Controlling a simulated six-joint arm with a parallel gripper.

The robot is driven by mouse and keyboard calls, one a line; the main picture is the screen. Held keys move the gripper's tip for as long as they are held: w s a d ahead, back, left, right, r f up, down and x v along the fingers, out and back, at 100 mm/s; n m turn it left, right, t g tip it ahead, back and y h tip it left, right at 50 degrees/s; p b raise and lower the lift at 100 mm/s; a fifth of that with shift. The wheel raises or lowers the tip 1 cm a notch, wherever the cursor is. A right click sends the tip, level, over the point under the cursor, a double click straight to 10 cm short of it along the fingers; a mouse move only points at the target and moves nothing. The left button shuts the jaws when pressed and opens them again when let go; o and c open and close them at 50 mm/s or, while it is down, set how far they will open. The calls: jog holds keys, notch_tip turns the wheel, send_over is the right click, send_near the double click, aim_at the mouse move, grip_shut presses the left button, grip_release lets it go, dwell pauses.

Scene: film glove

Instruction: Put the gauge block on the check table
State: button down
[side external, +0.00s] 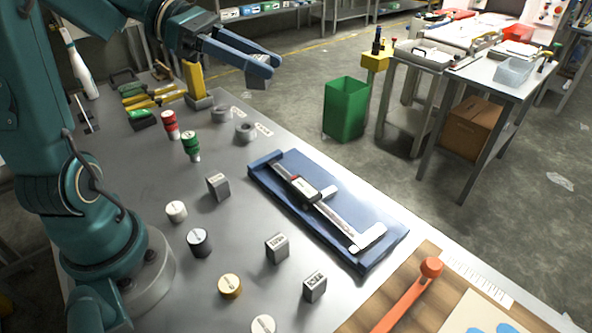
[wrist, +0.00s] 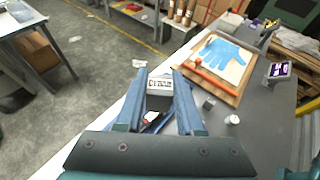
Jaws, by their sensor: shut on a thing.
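My gripper (side external: 262,66) is raised above the far end of the grey metal bench (side external: 150,225), its blue fingers shut on a grey gauge block (side external: 257,84). In the wrist view, the block (wrist: 160,86) sits between the fingertips (wrist: 160,76) with a marked face toward the camera; I cannot read it surely. The block is clear of the bench. Other grey marked blocks stand on the bench: one by the tray (side external: 277,248), one nearer the front (side external: 315,286) and one farther back (side external: 218,186). I cannot tell which surface is the check table.
A blue tray (side external: 262,178) holds a caliper (side external: 345,222). Several round weights, a yellow stand (side external: 194,80) and red and green cylinders (side external: 191,146) occupy the bench. A wooden board (side external: 360,322) with an orange handle (side external: 410,295) lies at the near right. A green bin (side external: 346,108) stands on the floor.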

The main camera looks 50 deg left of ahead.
jog(key=shift+s+d+f, duration=0.1)
jog(key=shift+s+f, duration=0.15)
jog(key=shift+f, duration=0.3)
jog(key=s+f+m+g+h, duration=0.2)
jog(key=s+f+m+g, duration=0.9)
jog(key=s+f+g, duration=0.15)
jog(key=s+a+f+m+g+y, duration=0.3)
jog(key=s+a+m+g+y, duration=0.6)
jog(key=a+m+y, duration=0.5)
jog(key=w+a+r+m+t+y, duration=0.3)
jog(key=w+a+m+t+y, duration=0.65)
jog(key=m+y, duration=0.4)
jog(key=w+d+f+m+t+h, duration=0.1)
jog(key=w+d+m+t+h, duration=0.2)
jog(key=w+d+m+t, duration=0.35)
jog(key=w+d+f+m+t+h, duration=0.15)
jog(key=w+d+m+t, duration=0.25)
jog(key=w+m+t, duration=0.55)
jog(key=shift+w+f+n+g+h, duration=0.15)
jog(key=shift+w+f+n+g, duration=0.25)
jog(key=shift+f, duration=0.65)
jog(key=shift+w+f+n+g+h, duration=0.1)
jog(key=shift+w+f+n+g, duration=0.35)
jog(key=shift+f, duration=0.65)
jog(key=shift+w+f+n+g+h, duration=0.25)
jog(key=shift+f+g, duration=0.3)
jog(key=shift+f, duration=0.5)
